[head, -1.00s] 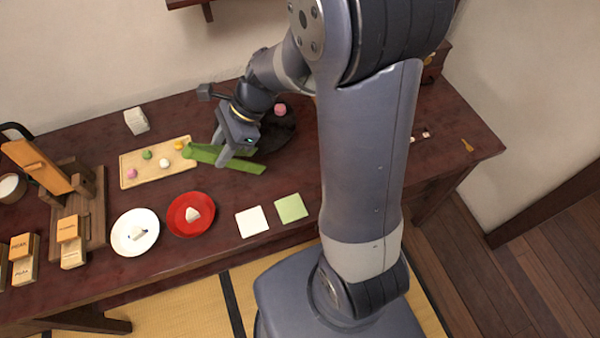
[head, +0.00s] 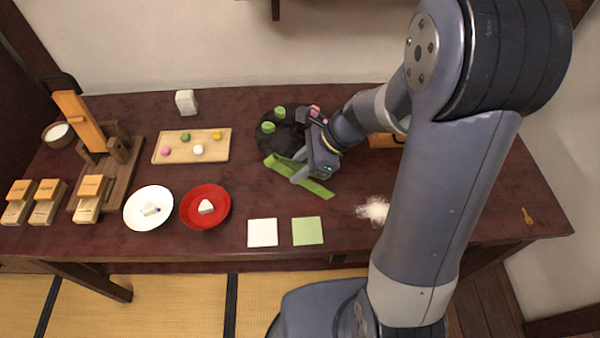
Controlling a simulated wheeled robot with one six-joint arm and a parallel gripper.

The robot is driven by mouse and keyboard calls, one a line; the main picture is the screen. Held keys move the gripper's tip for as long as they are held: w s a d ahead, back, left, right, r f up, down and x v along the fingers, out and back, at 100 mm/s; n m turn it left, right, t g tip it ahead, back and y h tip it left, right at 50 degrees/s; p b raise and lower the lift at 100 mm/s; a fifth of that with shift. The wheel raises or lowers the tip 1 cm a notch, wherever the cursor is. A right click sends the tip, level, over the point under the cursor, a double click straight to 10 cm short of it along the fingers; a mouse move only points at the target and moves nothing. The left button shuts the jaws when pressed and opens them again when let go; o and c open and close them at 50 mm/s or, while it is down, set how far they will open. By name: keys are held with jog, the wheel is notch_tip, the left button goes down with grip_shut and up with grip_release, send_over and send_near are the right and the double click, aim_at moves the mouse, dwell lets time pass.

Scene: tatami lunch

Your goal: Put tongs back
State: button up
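The green tongs (head: 318,187) are a pair of long green arms in front of the round black tray. My gripper (head: 299,178) is shut on the tongs, around their middle. Its fingers cover part of them. The tongs look held just above the dark red table, but I cannot tell the exact gap. The black tray (head: 262,140) carries two green sweets (head: 268,127) and a pink one (head: 315,110). My gripper and wrist hide its right front part.
A wooden board (head: 190,154) with small coloured sweets lies left of the tray. A white plate (head: 133,221), a red plate (head: 190,220), a white square (head: 262,233) and a green square (head: 307,231) line the front. White shavings (head: 374,210) lie right of the tongs.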

jog(key=shift+f, duration=1.15)
jog(key=shift+f+b, duration=0.35)
jog(key=shift+b, duration=0.05)
jog(key=o, duration=0.5)
jog(key=shift+r, duration=0.1)
jog(key=p+v, duration=0.2)
jog(key=v, duration=1)
jog(key=shift+r, duration=0.2)
